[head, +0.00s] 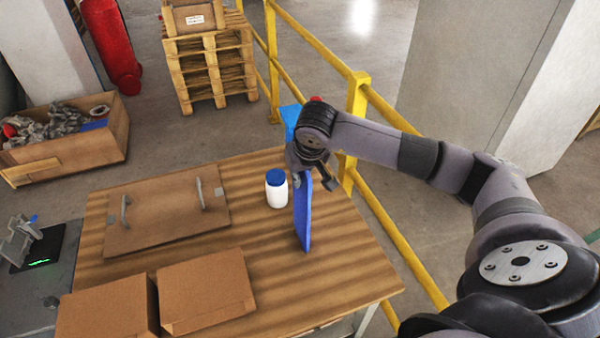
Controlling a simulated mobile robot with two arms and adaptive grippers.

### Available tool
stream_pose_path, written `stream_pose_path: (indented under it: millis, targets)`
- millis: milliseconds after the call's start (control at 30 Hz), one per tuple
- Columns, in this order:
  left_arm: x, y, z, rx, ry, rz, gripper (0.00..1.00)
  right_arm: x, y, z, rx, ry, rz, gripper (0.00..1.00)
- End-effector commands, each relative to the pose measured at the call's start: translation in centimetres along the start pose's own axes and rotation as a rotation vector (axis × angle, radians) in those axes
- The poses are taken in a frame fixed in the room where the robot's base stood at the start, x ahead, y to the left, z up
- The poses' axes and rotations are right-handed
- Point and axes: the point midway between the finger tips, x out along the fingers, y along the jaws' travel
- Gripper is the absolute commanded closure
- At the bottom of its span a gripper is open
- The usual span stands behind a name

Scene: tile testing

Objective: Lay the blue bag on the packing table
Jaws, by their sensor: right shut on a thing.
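The blue bag (304,221) hangs upright, edge-on to the camera, above or touching the packing table. I cannot tell whether its lower edge touches the wood. My right gripper (312,178) is shut on the bag's top edge and points down over the right part of the table. The packing table (350,262) has a striped wooden top. My left gripper is not in view.
A white jar with a blue lid (276,188) stands just left of the bag. A brown board with handles (160,212) and cardboard boxes (205,290) take up the table's left and front. Bare wood lies right of the bag. A yellow railing (395,232) runs behind.

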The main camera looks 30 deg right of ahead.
Motion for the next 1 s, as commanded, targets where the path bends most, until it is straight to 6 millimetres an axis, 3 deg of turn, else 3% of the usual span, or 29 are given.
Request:
stream_pose_path:
  millis: [200, 233, 500, 833, 1000]
  targets:
    - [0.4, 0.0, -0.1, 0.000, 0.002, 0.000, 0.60, 0.3, 0.0, 0.1, 0.000, 0.001, 0.000, 1.00]
    - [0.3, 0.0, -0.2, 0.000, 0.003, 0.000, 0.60, 0.2, 0.0, 0.1, 0.000, 0.000, 0.000, 0.92]
    - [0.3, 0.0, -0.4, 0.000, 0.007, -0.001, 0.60, 0.1, 0.0, 0.1, 0.000, 0.000, 0.000, 0.74]
    - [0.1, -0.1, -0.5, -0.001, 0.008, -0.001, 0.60, 0.0, 0.0, 0.0, 0.000, 0.000, 0.000, 0.73]
    - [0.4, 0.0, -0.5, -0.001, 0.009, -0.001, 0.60, -1.6, 0.0, -0.2, 0.000, 0.006, -0.001, 0.73]
